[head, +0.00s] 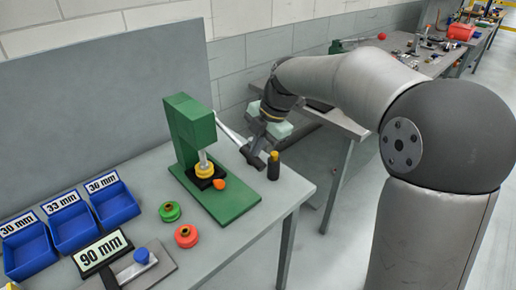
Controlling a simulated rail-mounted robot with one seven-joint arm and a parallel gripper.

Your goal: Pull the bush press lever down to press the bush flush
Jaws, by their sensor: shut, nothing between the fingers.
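The green bush press (188,130) stands on the grey bench, its green base plate (232,205) reaching toward the front edge. Its ram (203,158) comes down over a yellow bush (205,169) on a black block (206,182); I cannot tell whether the bush is flush. A pale lever rod (230,132) slopes down to the right from the press head; its far end meets my gripper in the picture and is partly hidden. My gripper (255,160) is shut and empty, pointing down beside the lever end. I cannot tell whether it touches the lever.
A small orange piece (219,184) is by the block. Green (170,211) and red (186,236) round parts lie in front. Blue bins (72,226) and a 90 mm sign (102,252) are at left.

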